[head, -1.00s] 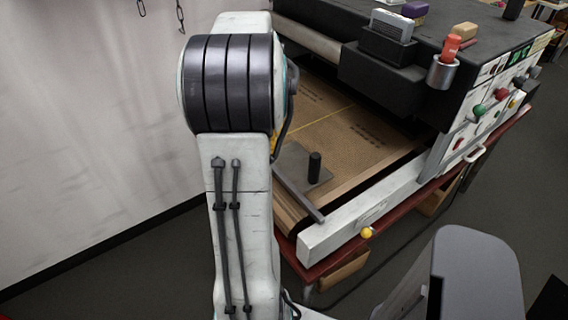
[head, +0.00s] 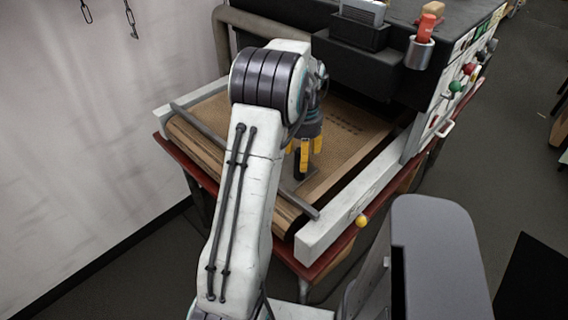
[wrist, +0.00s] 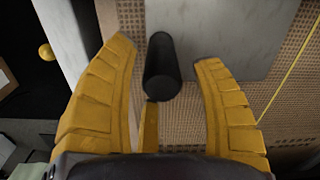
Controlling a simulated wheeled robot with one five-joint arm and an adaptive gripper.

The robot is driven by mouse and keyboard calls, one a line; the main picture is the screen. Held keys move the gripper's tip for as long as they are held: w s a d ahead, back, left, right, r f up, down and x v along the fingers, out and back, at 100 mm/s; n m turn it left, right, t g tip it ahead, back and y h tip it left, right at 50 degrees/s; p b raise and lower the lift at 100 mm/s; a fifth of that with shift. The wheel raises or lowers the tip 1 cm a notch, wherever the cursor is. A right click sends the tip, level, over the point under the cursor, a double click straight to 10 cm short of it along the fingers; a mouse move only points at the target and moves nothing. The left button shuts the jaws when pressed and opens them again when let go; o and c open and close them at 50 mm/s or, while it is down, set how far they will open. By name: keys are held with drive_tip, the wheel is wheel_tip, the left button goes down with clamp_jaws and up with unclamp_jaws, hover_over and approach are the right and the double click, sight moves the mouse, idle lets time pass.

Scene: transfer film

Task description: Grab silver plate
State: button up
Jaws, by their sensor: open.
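The silver plate (wrist: 215,35) is a flat grey sheet with an upright black cylindrical handle (wrist: 160,68). It lies on the brown mesh conveyor belt (head: 335,135). In the head view the handle (head: 299,166) shows beside my yellow fingers, and my arm hides much of the plate. My gripper (wrist: 165,52) is open, with yellow fingers to the left and right of the handle in the wrist view. A third finger shows below the handle. Gaps show between the side fingers and the handle. My gripper (head: 304,160) also shows in the head view, low over the belt.
The dark dryer housing (head: 365,70) stands behind the belt. A white side rail (head: 345,218) with a yellow knob (head: 361,221) borders the belt's right side. A metal bar crosses its near end. A wall is at the left.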

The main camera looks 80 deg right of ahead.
drive_tip(key=shift+w+f+p, duration=0.15)
drive_tip(key=shift+f+p, duration=0.15)
drive_tip(key=shift+f, duration=1.95)
clamp_jaws()
